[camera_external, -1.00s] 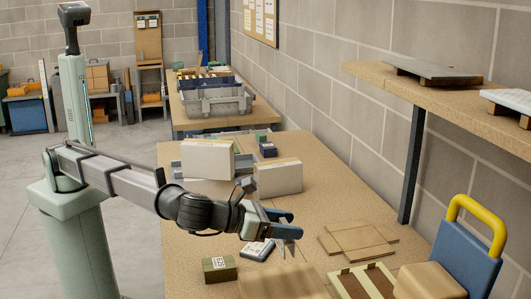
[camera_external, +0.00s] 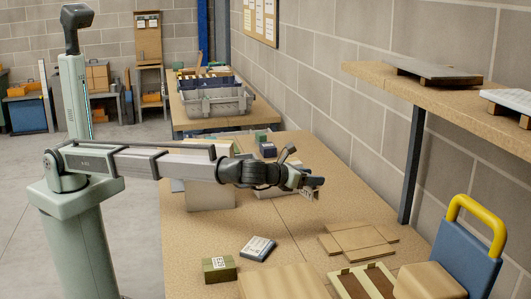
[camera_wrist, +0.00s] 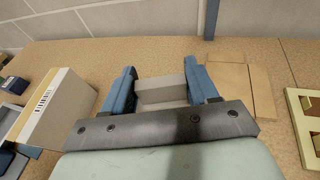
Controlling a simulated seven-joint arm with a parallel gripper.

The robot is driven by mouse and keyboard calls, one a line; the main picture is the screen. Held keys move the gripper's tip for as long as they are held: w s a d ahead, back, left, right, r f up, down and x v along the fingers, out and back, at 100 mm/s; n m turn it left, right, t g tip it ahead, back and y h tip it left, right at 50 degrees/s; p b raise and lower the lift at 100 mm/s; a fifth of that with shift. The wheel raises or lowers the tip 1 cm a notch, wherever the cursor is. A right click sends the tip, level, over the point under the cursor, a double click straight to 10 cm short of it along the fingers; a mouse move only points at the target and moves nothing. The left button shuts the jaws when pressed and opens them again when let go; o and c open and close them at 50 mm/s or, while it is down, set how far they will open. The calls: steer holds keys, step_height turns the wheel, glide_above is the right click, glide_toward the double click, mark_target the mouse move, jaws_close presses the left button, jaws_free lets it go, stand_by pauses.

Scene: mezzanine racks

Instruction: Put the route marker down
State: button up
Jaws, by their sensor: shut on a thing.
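My gripper (camera_external: 312,187) is raised above the middle of the bench, with its blue fingers pointing right in the outside view. In the wrist view, the gripper (camera_wrist: 162,82) is shut on a pale grey block, the route marker (camera_wrist: 162,94), between the two blue fingers. The marker's lower part is hidden behind the dark gripper bar. In the outside view the marker shows only small and grey at the fingertips, clear of the bench (camera_external: 300,222).
Flat cardboard sheets (camera_external: 357,242) lie on the right of the bench. A green labelled box (camera_external: 219,269) and a dark blue labelled item (camera_external: 257,248) lie nearer. Pale cartons (camera_external: 207,197) stand behind my arm. A tray (camera_external: 338,280) is at the front. Bench between is clear.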

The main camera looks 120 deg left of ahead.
steer(key=s+f+m+t+h, duration=0.1)
steer(key=s+f+m+t, duration=0.1)
steer(key=s, duration=0.4)
steer(key=shift+m+t+h, duration=0.6)
steer(key=shift+t+h, duration=0.1)
steer(key=shift+t, duration=0.1)
steer(key=shift+w+d+f, duration=0.2)
steer(key=shift+w+f, duration=0.05)
steer(key=shift+f, duration=1.3)
steer(key=shift+w+d+f, duration=0.15)
steer(key=shift+w+f, duration=0.1)
steer(key=shift+f, duration=1.35)
steer(key=shift+w+d+f, duration=0.2)
steer(key=shift+w+f, duration=0.05)
steer(key=shift+f, duration=1.3)
steer(key=shift+f, duration=0.15)
steer(key=o, duration=1.1)
steer(key=shift+s+d+r, duration=0.15)
steer(key=shift+s+r, duration=0.05)
steer(key=shift+r, duration=0.05)
steer(key=v, duration=1.1)
steer(key=shift+s+d, duration=0.15)
